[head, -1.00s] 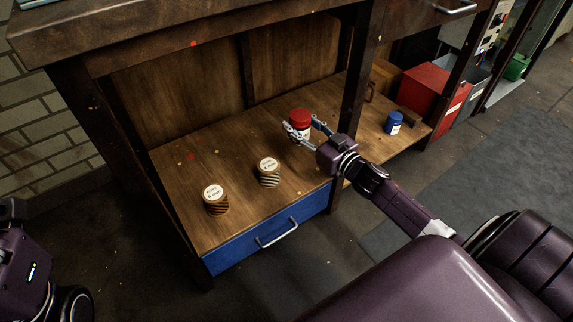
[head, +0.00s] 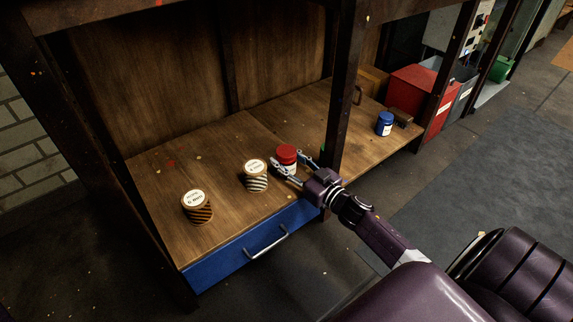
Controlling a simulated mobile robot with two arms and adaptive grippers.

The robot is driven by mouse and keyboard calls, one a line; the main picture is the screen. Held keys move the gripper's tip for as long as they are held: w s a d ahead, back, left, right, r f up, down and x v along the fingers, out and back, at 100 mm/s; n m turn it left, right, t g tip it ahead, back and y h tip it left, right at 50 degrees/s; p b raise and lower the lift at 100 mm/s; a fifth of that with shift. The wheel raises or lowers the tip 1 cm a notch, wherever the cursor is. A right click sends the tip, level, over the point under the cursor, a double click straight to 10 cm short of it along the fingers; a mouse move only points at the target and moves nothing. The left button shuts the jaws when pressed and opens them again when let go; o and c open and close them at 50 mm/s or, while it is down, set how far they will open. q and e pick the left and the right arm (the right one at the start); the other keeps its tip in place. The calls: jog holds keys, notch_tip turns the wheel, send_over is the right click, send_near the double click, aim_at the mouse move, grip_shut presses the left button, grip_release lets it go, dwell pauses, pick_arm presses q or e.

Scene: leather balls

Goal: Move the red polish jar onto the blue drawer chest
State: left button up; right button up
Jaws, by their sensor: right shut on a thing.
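The red polish jar (head: 286,155) has a red lid and a pale label. My right gripper (head: 288,166) is shut on it, with one finger on each side. The jar is over the wooden top of the blue drawer chest (head: 235,262), near the front and close to the middle post. I cannot tell whether its base touches the wood, as the gripper hides part of it. My left gripper is out of view.
A dark post (head: 340,100) rises right of the gripper. A blue jar (head: 384,124) and a red box (head: 420,98) are farther right.

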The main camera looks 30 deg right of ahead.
dwell(0.3)
jog(key=o, duration=1.4)
jog(key=shift+f, duration=0.1)
